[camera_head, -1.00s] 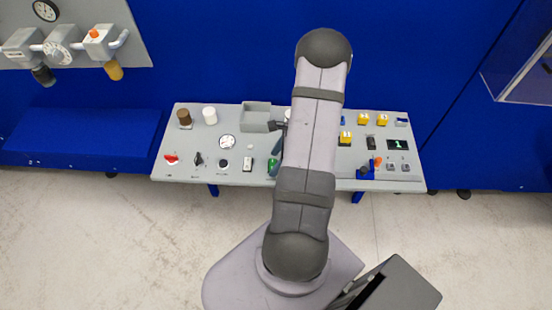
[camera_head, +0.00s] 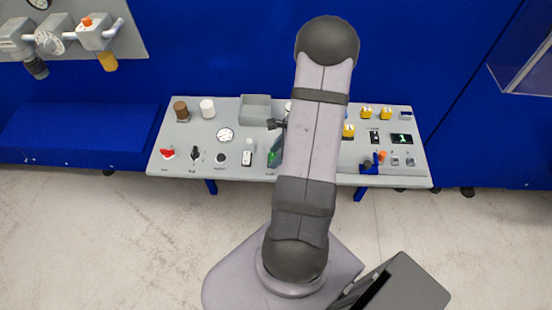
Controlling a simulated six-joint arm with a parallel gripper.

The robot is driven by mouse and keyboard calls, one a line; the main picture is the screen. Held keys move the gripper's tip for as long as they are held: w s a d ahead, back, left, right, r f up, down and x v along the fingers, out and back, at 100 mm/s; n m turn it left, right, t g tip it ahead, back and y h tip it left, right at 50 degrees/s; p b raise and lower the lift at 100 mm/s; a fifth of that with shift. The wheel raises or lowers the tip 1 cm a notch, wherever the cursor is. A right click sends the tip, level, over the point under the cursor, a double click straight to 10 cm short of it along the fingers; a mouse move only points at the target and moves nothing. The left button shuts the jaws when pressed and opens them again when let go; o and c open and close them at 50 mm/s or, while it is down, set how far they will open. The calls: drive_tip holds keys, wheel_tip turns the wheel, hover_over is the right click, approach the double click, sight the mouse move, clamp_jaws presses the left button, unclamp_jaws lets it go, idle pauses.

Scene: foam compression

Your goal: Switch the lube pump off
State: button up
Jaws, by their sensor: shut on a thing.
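The grey control panel (camera_head: 185,132) stands on blue legs in front of the blue wall. Its front left row holds a red rotary switch (camera_head: 167,153), a black selector knob (camera_head: 195,155), a black button (camera_head: 220,158), a white rocker switch (camera_head: 247,157) and a green control (camera_head: 273,158). The labels are too small to read, so I cannot tell which one is the lube pump's. My arm crosses over the panel's middle and hides that part. My gripper is hidden behind the arm. A small dark part (camera_head: 272,124) juts out left of the arm; I cannot tell what it is.
A brown knob (camera_head: 181,110), a white knob (camera_head: 207,108), a gauge (camera_head: 225,135) and an open grey tray (camera_head: 257,108) sit on the left half. Yellow blocks (camera_head: 386,113), a green display (camera_head: 401,139) and a blue fixture (camera_head: 369,163) sit on the right.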

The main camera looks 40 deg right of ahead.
drive_tip(key=shift+f+b, duration=0.15)
drive_tip(key=shift+b, duration=0.75)
drive_tip(key=shift+a+r+t, duration=0.1)
drive_tip(key=shift+r+t, duration=0.1)
drive_tip(key=shift+t, duration=0.1)
drive_tip(key=o, duration=1.1)
drive_tip(key=shift+h, duration=0.3)
drive_tip(key=shift+c, duration=0.2)
drive_tip(key=v, duration=0.7)
drive_tip(key=shift+r, duration=0.15)
drive_tip(key=shift+s, duration=0.1)
